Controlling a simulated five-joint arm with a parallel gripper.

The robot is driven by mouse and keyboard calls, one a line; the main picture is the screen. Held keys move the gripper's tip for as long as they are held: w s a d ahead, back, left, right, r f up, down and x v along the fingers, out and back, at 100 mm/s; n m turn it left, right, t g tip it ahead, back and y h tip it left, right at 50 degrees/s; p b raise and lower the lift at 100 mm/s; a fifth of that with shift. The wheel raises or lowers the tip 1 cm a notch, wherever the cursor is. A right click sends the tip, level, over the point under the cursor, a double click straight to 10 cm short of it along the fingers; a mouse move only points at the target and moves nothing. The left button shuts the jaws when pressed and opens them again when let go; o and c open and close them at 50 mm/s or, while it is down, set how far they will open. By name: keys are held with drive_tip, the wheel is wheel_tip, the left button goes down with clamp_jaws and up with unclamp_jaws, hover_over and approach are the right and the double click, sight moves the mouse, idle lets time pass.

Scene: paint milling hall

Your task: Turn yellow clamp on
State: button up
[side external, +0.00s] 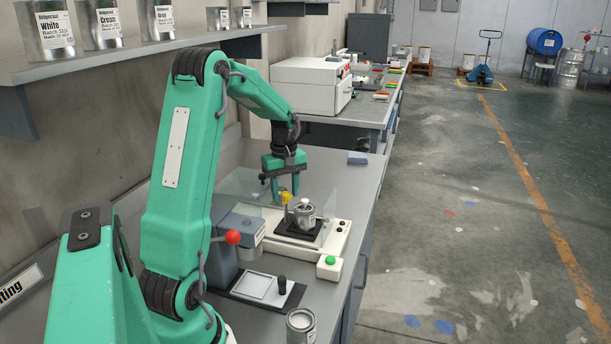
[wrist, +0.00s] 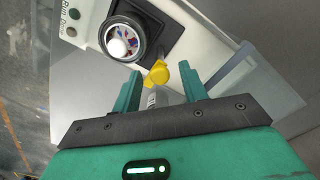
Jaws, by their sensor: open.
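The yellow clamp (side external: 285,198) is a small knob on the white machine (side external: 328,243), beside a metal pot (side external: 304,214) on a black plate. In the wrist view the yellow clamp (wrist: 159,74) shows as a winged knob on a pale stem. My gripper (side external: 285,190) is above the machine, fingers pointing down at the clamp. In the wrist view my gripper (wrist: 160,82) is open, with one green finger on each side of the clamp. I cannot tell whether either finger touches it. The pot (wrist: 122,40) holds something with red and blue patches and a white round knob on top.
A grey device with a red ball lever (side external: 232,237) stands left of the machine. An open can (side external: 300,325) stands at the bench's near edge.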

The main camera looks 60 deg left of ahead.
drive_tip(key=shift+c, duration=0.2)
clamp_jaws()
drive_tip(key=shift+m, duration=0.3)
drive_tip(key=m, duration=0.4)
drive_tip(key=shift+r, duration=0.1)
drive_tip(key=m, duration=0.4)
drive_tip(key=shift+m, duration=0.3)
drive_tip(key=m, duration=0.4)
drive_tip(key=shift+m, duration=0.3)
drive_tip(key=m, duration=0.4)
